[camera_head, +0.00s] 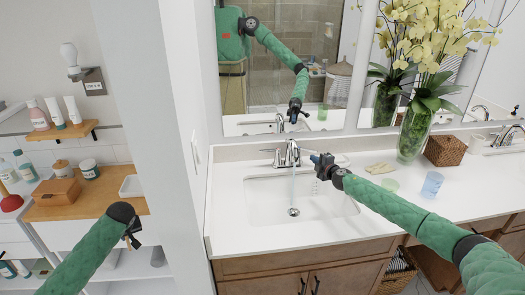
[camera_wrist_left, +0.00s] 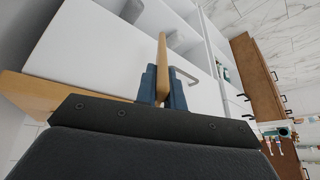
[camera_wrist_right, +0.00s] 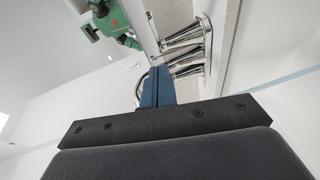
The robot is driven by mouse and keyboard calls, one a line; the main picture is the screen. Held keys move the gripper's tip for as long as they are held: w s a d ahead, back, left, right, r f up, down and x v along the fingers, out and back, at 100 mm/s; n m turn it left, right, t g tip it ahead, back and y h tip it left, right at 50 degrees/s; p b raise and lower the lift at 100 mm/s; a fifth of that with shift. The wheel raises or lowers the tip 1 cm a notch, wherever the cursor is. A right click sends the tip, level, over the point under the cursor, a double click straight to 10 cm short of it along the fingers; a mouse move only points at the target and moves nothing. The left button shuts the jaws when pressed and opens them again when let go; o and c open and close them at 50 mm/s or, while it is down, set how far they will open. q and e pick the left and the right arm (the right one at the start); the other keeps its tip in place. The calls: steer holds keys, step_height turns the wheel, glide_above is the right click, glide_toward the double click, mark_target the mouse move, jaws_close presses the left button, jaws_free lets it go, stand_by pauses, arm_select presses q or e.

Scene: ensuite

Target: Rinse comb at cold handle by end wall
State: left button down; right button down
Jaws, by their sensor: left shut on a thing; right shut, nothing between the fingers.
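My left gripper (camera_head: 134,238) is left of the wall end, over the side area with shelves. In the left wrist view (camera_wrist_left: 163,88) it is shut on a thin tan comb (camera_wrist_left: 162,55), seen edge-on. My right gripper (camera_head: 316,160) is shut and empty, just right of the chrome faucet (camera_head: 292,152) of the near sink (camera_head: 270,205). A thin stream of water (camera_head: 293,188) falls from the spout to the drain. In the right wrist view the shut fingers (camera_wrist_right: 157,78) are close to the faucet handles (camera_wrist_right: 185,38); I cannot tell whether they touch.
A wall end (camera_head: 180,150) stands between the shelves and the vanity. A glass vase with yellow orchids (camera_head: 415,135), a wicker box (camera_head: 445,150), a blue cup (camera_head: 432,184) and a green soap dish (camera_head: 390,184) stand on the counter. The near sink basin is empty.

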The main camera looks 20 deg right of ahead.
mark_target(309, 151)
arm_select(q)
steer(key=shift+r, duration=0.15)
arm_select(e)
steer(key=shift+w+d+f, duration=0.15)
steer(key=shift+w+d, duration=0.25)
steer(key=shift+w, duration=0.35)
steer(key=shift+w+d+f, duration=0.1)
steer(key=shift+w+d, duration=0.3)
steer(key=shift+w, duration=0.4)
steer(key=shift+w+d+f, duration=0.15)
steer(key=shift+w+d, duration=0.25)
steer(key=shift+w, duration=0.35)
steer(key=shift+d, duration=0.1)
